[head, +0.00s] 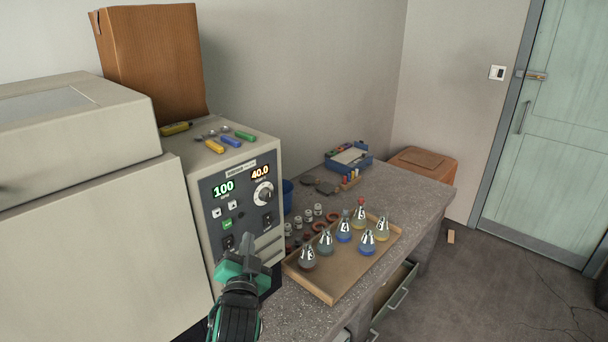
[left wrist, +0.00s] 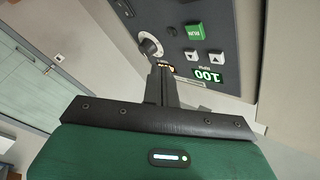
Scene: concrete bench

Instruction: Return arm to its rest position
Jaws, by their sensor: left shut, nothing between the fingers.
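My left gripper (head: 243,244) is shut and empty. In the head view it stands in front of the lower part of the machine's control panel (head: 243,200), left of the wooden tray. In the left wrist view the closed fingers (left wrist: 160,85) point toward the same panel, which shows a green button (left wrist: 195,31), a knob (left wrist: 150,46) and a lit 100 display (left wrist: 209,75). I cannot tell whether the fingertips touch the panel. My right gripper is not in view.
A wooden tray (head: 331,297) with several flasks stands on the speckled bench (head: 423,190), beside small jars. A blue bin (head: 361,165) is farther back. A drawer (head: 395,296) is open below the bench. The grey floor (head: 480,300) at right is mostly clear.

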